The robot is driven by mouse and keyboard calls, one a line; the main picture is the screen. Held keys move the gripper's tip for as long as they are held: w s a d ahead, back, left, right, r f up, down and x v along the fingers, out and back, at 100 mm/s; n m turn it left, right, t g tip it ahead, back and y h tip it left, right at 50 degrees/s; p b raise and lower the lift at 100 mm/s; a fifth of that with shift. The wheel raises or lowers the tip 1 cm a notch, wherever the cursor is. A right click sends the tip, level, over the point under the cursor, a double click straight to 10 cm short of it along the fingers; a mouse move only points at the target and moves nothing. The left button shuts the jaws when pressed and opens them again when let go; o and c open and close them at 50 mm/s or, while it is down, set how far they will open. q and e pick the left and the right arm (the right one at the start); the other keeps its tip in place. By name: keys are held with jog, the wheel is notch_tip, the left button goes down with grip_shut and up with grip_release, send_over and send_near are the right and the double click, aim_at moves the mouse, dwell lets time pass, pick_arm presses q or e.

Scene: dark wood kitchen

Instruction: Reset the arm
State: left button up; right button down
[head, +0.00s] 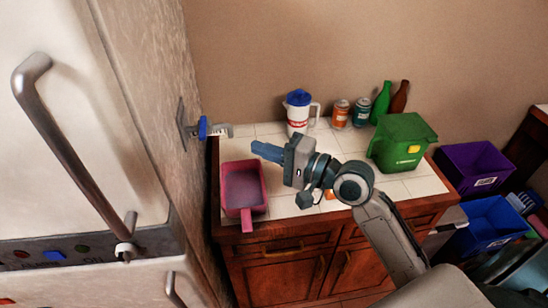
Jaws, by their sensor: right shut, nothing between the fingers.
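My right gripper (266,151) has blue fingers and a grey body. Its arm comes in from the lower right and reaches over the tiled counter (281,208). The fingers point left and are shut, with nothing held. In the picture they are above the upper right part of a pink dustpan (241,190) that lies on the counter. My left gripper is not in the head view.
The fridge (80,140) with its metal handle fills the left side. A brush (210,129) hangs beside it. A pitcher (298,117), cans (340,113), bottles (381,102) and a green bin (402,145) stand at the counter's back. Purple (473,165) and blue (491,225) bins stand right.

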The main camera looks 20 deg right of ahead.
jog(key=s+d+f+n+g+h, duration=0.1)
jog(key=s+f+n+g+h, duration=0.2)
jog(key=f, duration=0.5)
jog(key=s+d+f+n+g+h, duration=0.1)
jog(key=s+d+f+n+h, duration=0.15)
jog(key=s+f, duration=0.45)
jog(key=s+d+f+n+g+h, duration=0.2)
jog(key=s+f+n+g+h, duration=0.1)
jog(key=s+f, duration=0.4)
jog(key=s+d+f+n+g+h, duration=0.3)
jog(key=s+f+g+h, duration=0.1)
jog(key=s+f, duration=0.25)
notch_tip(320, 180, down, 29)
jog(key=d+b, duration=0.2)
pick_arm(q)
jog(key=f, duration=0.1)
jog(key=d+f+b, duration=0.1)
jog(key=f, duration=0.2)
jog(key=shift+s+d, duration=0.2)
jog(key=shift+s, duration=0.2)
pick_arm(e)
jog(key=s+f+g, duration=0.1)
jog(key=s+f, duration=0.8)
jog(key=f, duration=0.2)
jog(key=s+d+f+g, duration=0.1)
jog(key=s+f, duration=0.8)
jog(key=f, duration=0.3)
jog(key=shift+s+d+y, duration=0.2)
jog(key=shift+s+y, duration=0.15)
jog(key=shift+s, duration=0.05)
